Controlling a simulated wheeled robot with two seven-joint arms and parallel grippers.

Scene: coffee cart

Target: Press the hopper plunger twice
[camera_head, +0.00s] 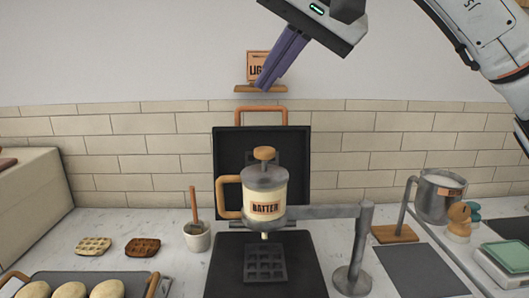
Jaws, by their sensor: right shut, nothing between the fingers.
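The batter hopper (265,198) is a cream canister with a grey lid and an orange handle, held by a grey arm on a stand (352,245). Its plunger has an orange knob (264,153) on top. My right gripper (264,86) is shut and empty, with purple fingers pointing down-left. In the picture it is above the plunger knob and apart from it, in front of the wall sign. My left gripper does not show.
An open waffle iron (219,280) with a grid plate (265,262) lies under the hopper spout. A cup with a wooden-handled tool (196,237) and two waffles (94,246) are on the left. A metal pitcher (437,200) and a green-topped scale (508,256) are on the right.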

